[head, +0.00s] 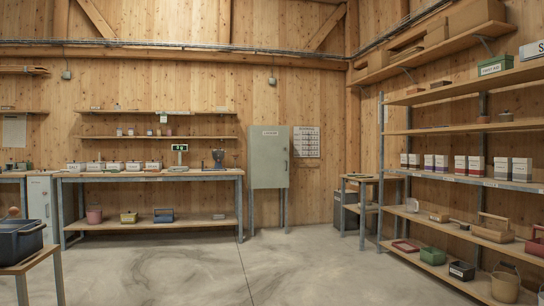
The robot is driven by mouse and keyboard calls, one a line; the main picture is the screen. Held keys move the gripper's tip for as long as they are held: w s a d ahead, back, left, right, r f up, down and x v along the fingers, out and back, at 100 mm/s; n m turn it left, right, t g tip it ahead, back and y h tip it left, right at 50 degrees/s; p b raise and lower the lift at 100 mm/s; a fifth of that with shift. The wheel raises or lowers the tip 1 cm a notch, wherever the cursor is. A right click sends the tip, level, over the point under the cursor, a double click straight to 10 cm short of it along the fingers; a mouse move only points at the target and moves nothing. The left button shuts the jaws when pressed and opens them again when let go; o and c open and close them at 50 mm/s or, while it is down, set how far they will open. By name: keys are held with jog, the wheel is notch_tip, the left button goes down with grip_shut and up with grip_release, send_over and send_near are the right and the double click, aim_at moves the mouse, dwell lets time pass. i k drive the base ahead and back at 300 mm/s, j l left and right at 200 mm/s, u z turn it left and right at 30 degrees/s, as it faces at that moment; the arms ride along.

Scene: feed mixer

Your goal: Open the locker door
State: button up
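The locker (269,158) is a pale grey-green cabinet on legs against the back wall, right of the long workbench. Its door is shut, with a small label near the top and what looks like a small handle on the right edge. The front faces me across the room. My gripper is not in the head view.
A long workbench (150,174) with boxes and a scale stands left of the locker. Shelving (480,184) lines the right wall, and a small side table (361,180) stands near it. A table with a dark bin (20,239) is at the left front. The concrete floor (240,275) between is clear.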

aim_at(270, 163)
jog(key=i+l+z, duration=0.1)
jog(key=i, duration=3.85)
jog(key=i+z, duration=0.1)
jog(key=i, duration=3.85)
jog(key=j, duration=0.1)
